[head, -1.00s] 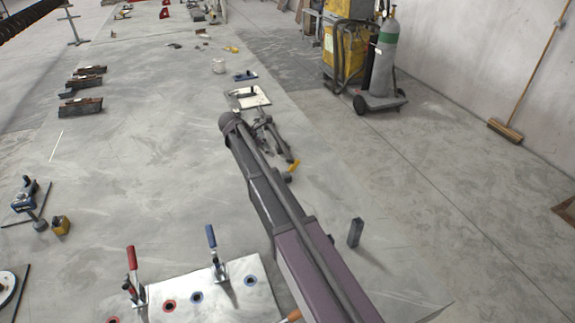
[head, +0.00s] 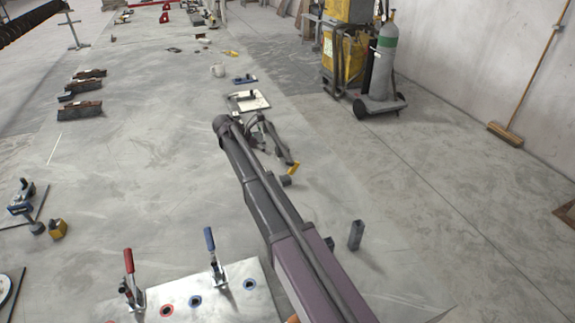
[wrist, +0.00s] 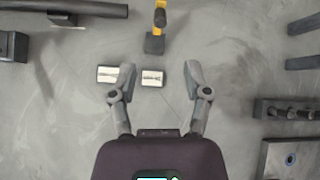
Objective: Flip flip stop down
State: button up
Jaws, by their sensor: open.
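The likely flip stop is a dark block with a yellow lever (wrist: 155,38), top centre in the wrist view. The lever points away from me, toward the top edge. In the head view a yellow piece (head: 294,168) shows beside the end of my arm, partly hidden by it. My gripper (wrist: 160,74) is open and empty, its two fingers spread wide, with the dark block just beyond the fingertips and apart from them. In the head view my gripper (head: 274,138) is small and hard to make out.
Two small framed pale plates (wrist: 154,75) lie between or near the fingers. A dark bar (wrist: 75,8) lies top left, and a fixture with knobs (wrist: 288,111) is at right. A plate with red and blue toggle clamps (head: 235,290) and a dark upright block (head: 356,235) are near my arm.

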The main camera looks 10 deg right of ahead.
aim_at(286, 162)
jog(key=shift+b+x, duration=4.2)
jog(key=shift+x, duration=2.1)
grip_shut()
